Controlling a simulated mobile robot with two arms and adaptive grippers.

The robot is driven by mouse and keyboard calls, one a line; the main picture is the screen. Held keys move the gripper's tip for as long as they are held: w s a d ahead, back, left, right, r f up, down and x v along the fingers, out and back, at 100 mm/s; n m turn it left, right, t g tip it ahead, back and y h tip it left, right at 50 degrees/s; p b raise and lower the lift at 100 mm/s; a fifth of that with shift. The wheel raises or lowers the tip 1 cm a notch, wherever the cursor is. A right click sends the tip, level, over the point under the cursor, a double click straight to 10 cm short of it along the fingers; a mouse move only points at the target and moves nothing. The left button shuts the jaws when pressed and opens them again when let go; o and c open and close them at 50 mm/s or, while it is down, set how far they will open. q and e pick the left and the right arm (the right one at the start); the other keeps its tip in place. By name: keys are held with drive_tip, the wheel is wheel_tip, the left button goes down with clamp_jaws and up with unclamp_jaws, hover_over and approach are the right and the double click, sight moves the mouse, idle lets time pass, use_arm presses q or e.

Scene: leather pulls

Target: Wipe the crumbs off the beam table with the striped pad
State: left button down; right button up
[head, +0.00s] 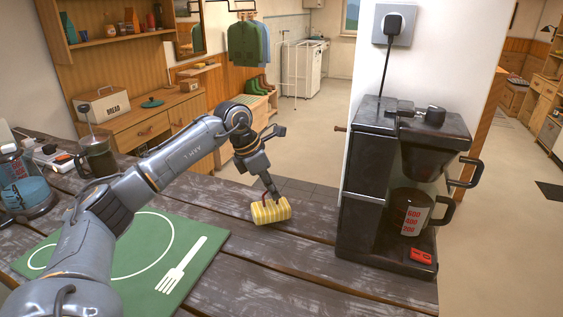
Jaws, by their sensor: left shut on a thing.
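The striped pad (271,211) is a yellow block with pale stripes near the far edge of the beam table (300,258). My left gripper (271,194) is above the pad and shut on its top. The pad appears to rest on the wood or sit just over it; I cannot tell which. The table is made of dark, worn beams with gaps between them. I cannot make out any crumbs on it. My right gripper is not in view.
A black coffee maker (385,190) with a jug stands right of the pad. A green placemat (190,250) with a printed fork lies front left. A kettle (25,185) and a French press (97,158) stand at the left.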

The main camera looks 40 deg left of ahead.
use_arm(q)
drive_tip(key=shift+p+v, duration=0.5)
drive_tip(key=shift+v, duration=0.45)
drive_tip(key=shift+w+r+p, duration=0.25)
drive_tip(key=shift+r+p, duration=0.55)
drive_tip(key=shift+r, duration=0.4)
drive_tip(key=shift+r+p, duration=0.4)
drive_tip(key=shift+r, duration=0.2)
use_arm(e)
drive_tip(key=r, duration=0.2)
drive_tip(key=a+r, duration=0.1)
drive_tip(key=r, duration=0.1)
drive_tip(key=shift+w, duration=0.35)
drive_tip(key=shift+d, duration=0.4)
